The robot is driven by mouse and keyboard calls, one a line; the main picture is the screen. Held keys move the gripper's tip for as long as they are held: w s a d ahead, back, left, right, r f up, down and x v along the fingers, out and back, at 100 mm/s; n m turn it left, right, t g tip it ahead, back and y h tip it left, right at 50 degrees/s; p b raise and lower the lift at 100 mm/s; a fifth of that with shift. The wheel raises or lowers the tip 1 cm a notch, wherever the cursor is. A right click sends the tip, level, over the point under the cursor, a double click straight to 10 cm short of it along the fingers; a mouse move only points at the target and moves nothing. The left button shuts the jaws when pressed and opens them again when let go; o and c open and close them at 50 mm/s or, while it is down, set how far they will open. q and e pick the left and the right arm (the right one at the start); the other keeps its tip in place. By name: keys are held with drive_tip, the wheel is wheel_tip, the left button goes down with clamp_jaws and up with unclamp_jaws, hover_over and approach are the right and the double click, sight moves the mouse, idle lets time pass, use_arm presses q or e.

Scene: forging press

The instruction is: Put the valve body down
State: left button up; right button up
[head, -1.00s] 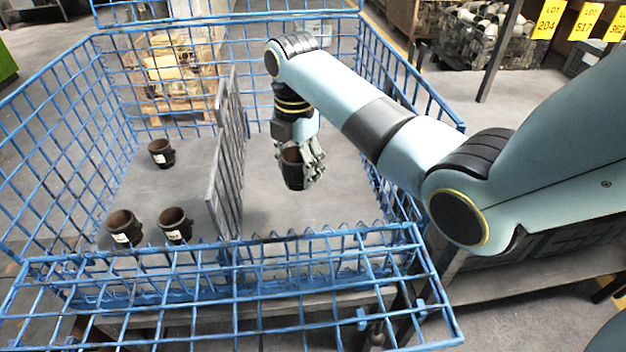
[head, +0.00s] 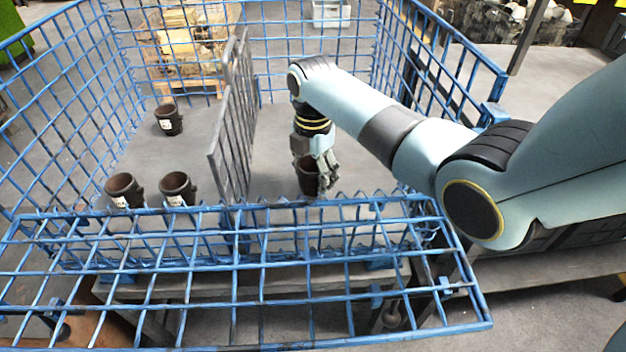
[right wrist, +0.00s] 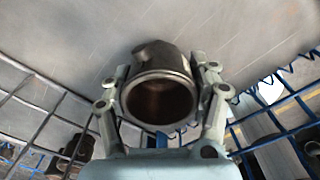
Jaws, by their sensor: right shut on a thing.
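My right gripper (head: 318,172) is shut on a dark brown, cup-shaped valve body (head: 307,176). It holds it inside the right compartment of the blue wire basket (head: 250,219), close to the front wall. In the right wrist view the valve body (right wrist: 158,92) sits with its round opening facing the camera, between the two fingers of the gripper (right wrist: 162,88). The grey floor of the compartment lies beneath it; I cannot tell whether the valve body touches it. My left gripper is not in view.
A grey mesh divider (head: 233,110) splits the basket. Three similar valve bodies stand in the left compartment: one at the back (head: 168,120) and two at the front (head: 124,190) (head: 177,188). The rest of the right compartment's floor (head: 275,150) is clear. A folded-down front flap (head: 250,290) lies nearest me.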

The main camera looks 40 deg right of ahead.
drive_tip(key=shift+f, duration=0.65)
drive_tip(key=shift+f, duration=0.1)
drive_tip(key=o, duration=1.6)
wheel_tip(320, 180, up, 12)
drive_tip(key=p, duration=0.3)
